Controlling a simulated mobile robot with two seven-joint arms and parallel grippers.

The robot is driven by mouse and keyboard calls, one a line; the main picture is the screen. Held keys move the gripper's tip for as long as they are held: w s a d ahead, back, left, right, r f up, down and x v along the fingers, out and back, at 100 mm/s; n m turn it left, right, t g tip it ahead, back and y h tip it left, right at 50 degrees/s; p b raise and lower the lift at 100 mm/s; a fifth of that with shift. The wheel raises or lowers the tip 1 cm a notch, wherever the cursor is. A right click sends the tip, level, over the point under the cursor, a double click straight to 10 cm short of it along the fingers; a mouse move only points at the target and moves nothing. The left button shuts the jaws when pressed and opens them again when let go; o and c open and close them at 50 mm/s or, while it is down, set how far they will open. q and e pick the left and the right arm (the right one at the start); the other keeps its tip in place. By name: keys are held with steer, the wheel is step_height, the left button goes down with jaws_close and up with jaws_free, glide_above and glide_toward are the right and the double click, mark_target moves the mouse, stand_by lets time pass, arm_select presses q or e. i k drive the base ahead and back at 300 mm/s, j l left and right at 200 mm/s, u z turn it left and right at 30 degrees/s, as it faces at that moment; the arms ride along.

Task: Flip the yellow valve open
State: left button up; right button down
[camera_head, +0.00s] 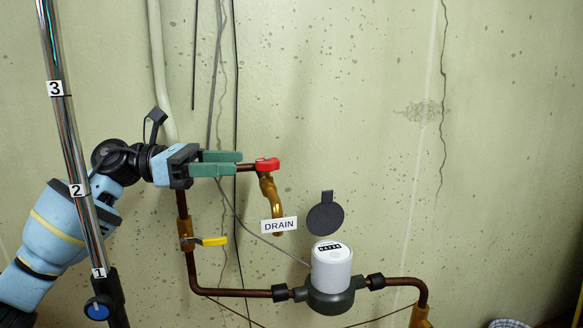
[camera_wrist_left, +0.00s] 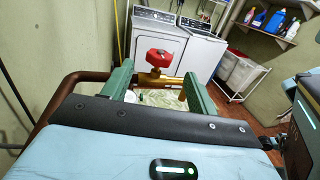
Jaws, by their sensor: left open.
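The yellow valve handle (camera_head: 214,241) is a small lever on a brass valve body (camera_head: 184,229) in the vertical copper pipe at the left. The lever points right, nearly level, crossing the pipe's line. My left gripper (camera_head: 238,163) is above it, near the upper horizontal pipe and left of the red tap handle (camera_head: 267,164). Its green fingers are apart and hold nothing. In the left wrist view the red handle (camera_wrist_left: 160,58) shows between and beyond the open fingers (camera_wrist_left: 158,72). The yellow lever is not visible there. My right gripper is not in view.
A brass drain spout (camera_head: 270,190) with a "DRAIN" tag (camera_head: 279,225) hangs right of the lever. A white water meter (camera_head: 331,266) with a raised black lid (camera_head: 325,215) sits on the lower pipe. White appliances (camera_wrist_left: 200,50) stand behind in the wrist view.

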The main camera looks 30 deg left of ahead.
mark_target(185, 242)
steer(key=k+j, duration=0.75)
steer(key=j, duration=0.25)
